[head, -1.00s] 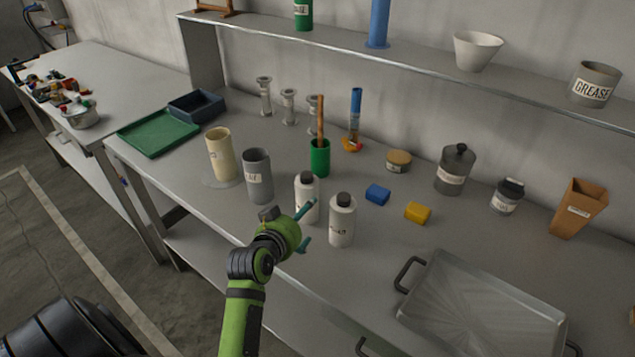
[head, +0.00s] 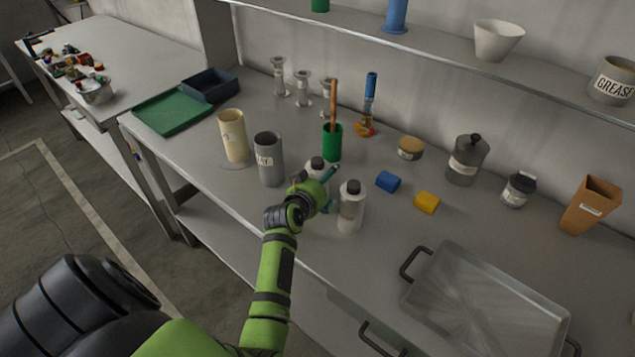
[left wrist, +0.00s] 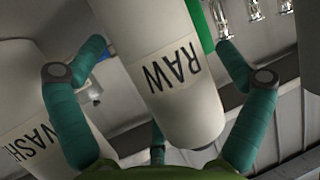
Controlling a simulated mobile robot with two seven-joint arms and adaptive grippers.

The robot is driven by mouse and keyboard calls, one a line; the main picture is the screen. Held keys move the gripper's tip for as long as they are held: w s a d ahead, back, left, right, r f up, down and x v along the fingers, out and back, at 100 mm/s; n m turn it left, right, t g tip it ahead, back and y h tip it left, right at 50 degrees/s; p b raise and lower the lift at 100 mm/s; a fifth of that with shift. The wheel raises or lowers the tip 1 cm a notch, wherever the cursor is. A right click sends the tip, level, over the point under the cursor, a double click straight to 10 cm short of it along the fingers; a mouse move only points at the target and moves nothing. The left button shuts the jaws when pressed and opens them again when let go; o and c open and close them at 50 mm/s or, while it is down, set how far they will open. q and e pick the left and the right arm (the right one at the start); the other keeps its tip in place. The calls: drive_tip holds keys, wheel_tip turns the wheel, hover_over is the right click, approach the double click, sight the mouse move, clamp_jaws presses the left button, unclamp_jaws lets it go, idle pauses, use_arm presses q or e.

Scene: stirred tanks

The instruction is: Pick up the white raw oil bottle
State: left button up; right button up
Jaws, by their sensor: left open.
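The white raw oil bottle (head: 317,168) has a dark cap and stands on the grey bench, partly hidden behind my left gripper. In the left wrist view the bottle (left wrist: 165,75) shows its "RAW" label upside down and lies between the open fingers. My left gripper (head: 331,187) is open around it, and a gap shows between each finger and the bottle. A similar white bottle labelled "WASH" (head: 351,207) stands just right of the gripper; it also shows at the left of the left wrist view (left wrist: 35,130). My right gripper is not in view.
A grey labelled cylinder (head: 269,160) and a cream one (head: 233,137) stand left of the gripper. A green cup (head: 332,143) is behind it. Blue (head: 388,181) and yellow (head: 427,203) blocks and a metal tray (head: 490,300) are to the right.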

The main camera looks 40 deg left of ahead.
use_arm(q)
drive_tip(key=c, duration=1.4)
drive_tip(key=shift+r, duration=0.1)
drive_tip(key=shift+c, duration=0.2)
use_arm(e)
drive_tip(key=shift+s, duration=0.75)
